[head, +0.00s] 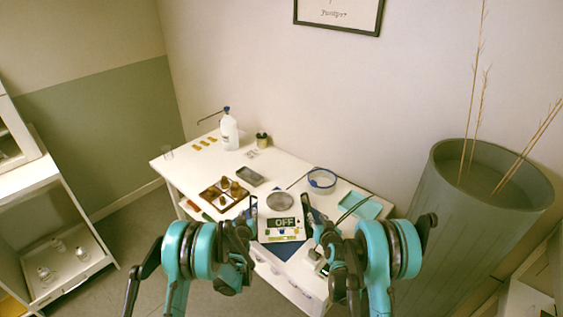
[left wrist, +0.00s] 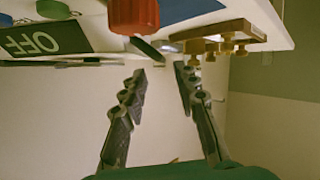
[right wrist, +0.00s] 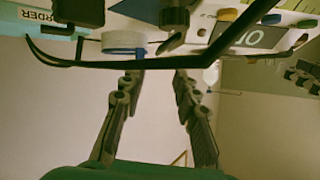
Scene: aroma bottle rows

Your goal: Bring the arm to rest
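My left gripper (head: 250,203) is in front of the white table (head: 176,171), near the dark brown tray. In the left wrist view its two fingers (left wrist: 161,72) are apart with nothing between them. My right gripper (head: 311,212) is at the right side of the scale, near the table's front edge. In the right wrist view its fingers (right wrist: 158,76) are also apart and empty. Both wrist pictures look upside down, with the tabletop along the upper edge.
A large green-grey planter (head: 455,235) stands at right.

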